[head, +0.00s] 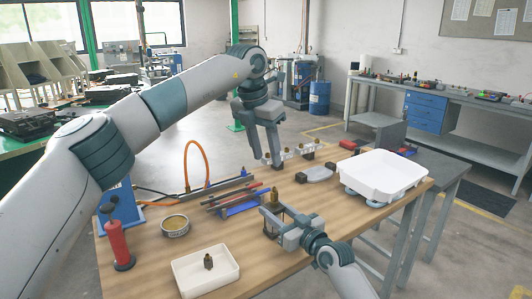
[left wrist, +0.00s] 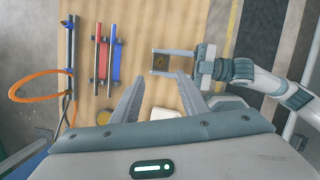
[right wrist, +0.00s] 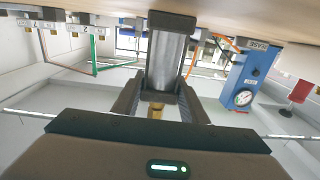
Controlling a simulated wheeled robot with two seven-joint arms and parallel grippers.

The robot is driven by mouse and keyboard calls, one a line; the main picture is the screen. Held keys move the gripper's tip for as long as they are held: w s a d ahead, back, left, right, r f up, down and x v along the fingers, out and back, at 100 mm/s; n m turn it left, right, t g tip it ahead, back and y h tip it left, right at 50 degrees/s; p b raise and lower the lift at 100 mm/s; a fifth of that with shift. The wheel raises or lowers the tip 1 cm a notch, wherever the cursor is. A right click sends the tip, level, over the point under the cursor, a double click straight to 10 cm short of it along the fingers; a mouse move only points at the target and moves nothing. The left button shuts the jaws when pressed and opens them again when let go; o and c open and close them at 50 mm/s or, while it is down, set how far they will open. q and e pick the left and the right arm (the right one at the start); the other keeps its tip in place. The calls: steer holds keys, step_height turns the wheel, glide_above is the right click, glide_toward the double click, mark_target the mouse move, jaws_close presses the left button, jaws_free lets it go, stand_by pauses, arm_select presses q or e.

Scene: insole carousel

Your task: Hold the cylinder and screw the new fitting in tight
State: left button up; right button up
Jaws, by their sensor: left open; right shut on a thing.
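My right gripper (head: 271,221) is shut on the grey cylinder, which stands upright between its fingers over the wooden table. The cylinder (right wrist: 166,62) shows most clearly in the right wrist view; I cannot tell if its foot touches the table. A brass fitting (head: 273,197) sits at its upper end, and its square top end also shows from above in the left wrist view (left wrist: 151,65). I cannot tell how tightly that fitting sits. My left gripper (head: 267,162) is open and empty, above the far part of the table, apart from the cylinder.
A rack (head: 240,208) with red and dark rods, a round tin (head: 175,226), a red hand tool (head: 117,243) and an orange hose (head: 186,160) occupy the table's left. A large white bin (head: 385,177) stands at the right. Bare wood surrounds the cylinder.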

arm_select(q)
steer(key=shift+c, duration=0.5)
steer(key=shift+f, duration=0.1)
glide_toward(273, 192)
steer(key=shift+s+a+f+n+t+h, duration=0.1)
steer(key=shift+s+f+n+t+h, duration=0.15)
steer(key=shift+f+t, duration=0.25)
steer(key=shift+s+a+f+n+t+h, duration=0.15)
steer(key=shift+s+f+n+t, duration=0.1)
steer(key=shift+f+n+t, duration=0.2)
steer(key=shift+d+f, duration=0.15)
steer(key=shift+f, duration=0.05)
steer(key=shift+x, duration=3.9)
